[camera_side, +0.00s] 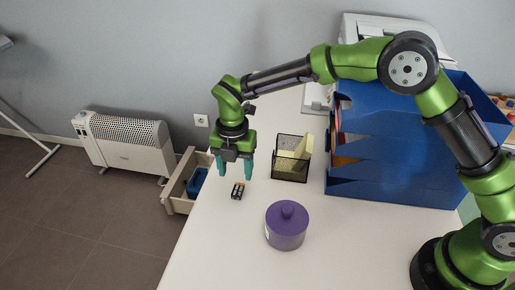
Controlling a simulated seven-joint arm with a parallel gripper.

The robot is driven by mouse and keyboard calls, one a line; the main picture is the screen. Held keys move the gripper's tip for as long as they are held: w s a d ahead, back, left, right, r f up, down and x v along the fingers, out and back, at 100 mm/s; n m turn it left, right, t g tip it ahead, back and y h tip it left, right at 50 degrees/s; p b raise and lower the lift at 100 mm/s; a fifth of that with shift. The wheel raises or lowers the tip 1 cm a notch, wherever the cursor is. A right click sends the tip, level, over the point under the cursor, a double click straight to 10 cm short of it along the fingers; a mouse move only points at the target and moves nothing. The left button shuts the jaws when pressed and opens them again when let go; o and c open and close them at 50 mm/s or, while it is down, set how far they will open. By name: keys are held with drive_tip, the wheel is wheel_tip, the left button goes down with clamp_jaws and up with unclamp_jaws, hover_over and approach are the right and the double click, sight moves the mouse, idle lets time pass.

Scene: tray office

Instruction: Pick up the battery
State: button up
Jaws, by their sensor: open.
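The battery (238,190) is a small dark item with a lighter copper-coloured part, lying on the white table near its left edge. It may be more than one cell; it is too small to tell. My gripper (234,171) hangs above and slightly behind it, pointing down. Its two teal fingers are apart, with nothing visible between them. The battery is in full view below the fingers and does not touch them.
A purple lidded jar (286,227) stands in front and to the right. A black mesh holder (290,168) with yellow notes is right of my gripper. A blue file tray (390,160) stands farther right. An open wooden drawer (178,204) with a blue item is beyond the table's left edge.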

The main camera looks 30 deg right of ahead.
sight(238, 189)
drive_tip(key=shift+f, duration=3.1)
drive_tip(key=shift+c, duration=0.4)
clamp_jaws()
drive_tip(key=shift+r, duration=0.1)
wheel_tip(238, 189, up, 10)
